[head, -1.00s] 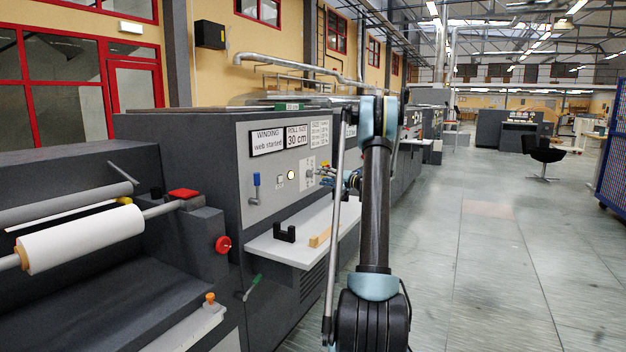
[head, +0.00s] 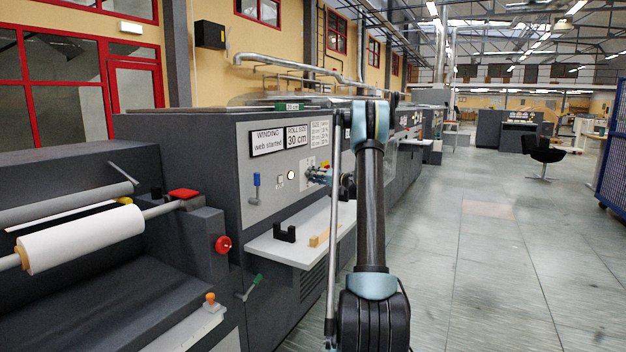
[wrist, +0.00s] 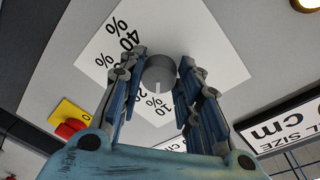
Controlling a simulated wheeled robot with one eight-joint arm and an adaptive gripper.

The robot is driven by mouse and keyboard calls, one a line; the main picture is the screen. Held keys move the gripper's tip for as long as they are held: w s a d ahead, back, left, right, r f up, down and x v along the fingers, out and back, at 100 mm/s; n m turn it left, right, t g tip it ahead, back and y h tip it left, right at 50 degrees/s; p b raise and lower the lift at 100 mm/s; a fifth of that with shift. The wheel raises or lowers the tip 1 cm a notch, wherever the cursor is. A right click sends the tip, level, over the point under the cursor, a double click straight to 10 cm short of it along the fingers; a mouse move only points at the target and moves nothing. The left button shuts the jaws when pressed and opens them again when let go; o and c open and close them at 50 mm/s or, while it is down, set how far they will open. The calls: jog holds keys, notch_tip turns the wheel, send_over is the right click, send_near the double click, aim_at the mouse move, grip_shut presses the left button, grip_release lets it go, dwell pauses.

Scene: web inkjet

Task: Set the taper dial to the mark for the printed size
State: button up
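The taper dial (wrist: 159,72) is a round grey knob on a white plate (wrist: 210,45) with percent marks; "40 %" and "10 %" are readable, others are partly hidden by my fingers. A pale line on the knob's lower side points down in the wrist view, near "10 %". My gripper (wrist: 161,66) is open around the dial, one finger on each side; I cannot tell whether they touch it. In the head view my gripper (head: 312,174) is at the panel and hides most of the dial. The size sign (head: 297,137) reads "ROLL SIZE 30 cm".
A small-print chart (head: 319,134) is right of the size sign; its rows are unclear. A blue lever (head: 256,186) and a lit button (head: 291,175) are left of the dial. A white shelf (head: 275,249) with a black holder (head: 285,233) and wooden block (head: 319,240) juts out below.

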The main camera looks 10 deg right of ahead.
jog(key=shift+m, duration=0.4)
jog(key=shift+d+r+m+g+h, duration=0.1)
jog(key=shift+m+g+h, duration=0.25)
jog(key=shift+m, duration=3.45)
jog(key=o, duration=1)
jog(key=shift+w, duration=0.1)
jog(key=shift+o, duration=0.2)
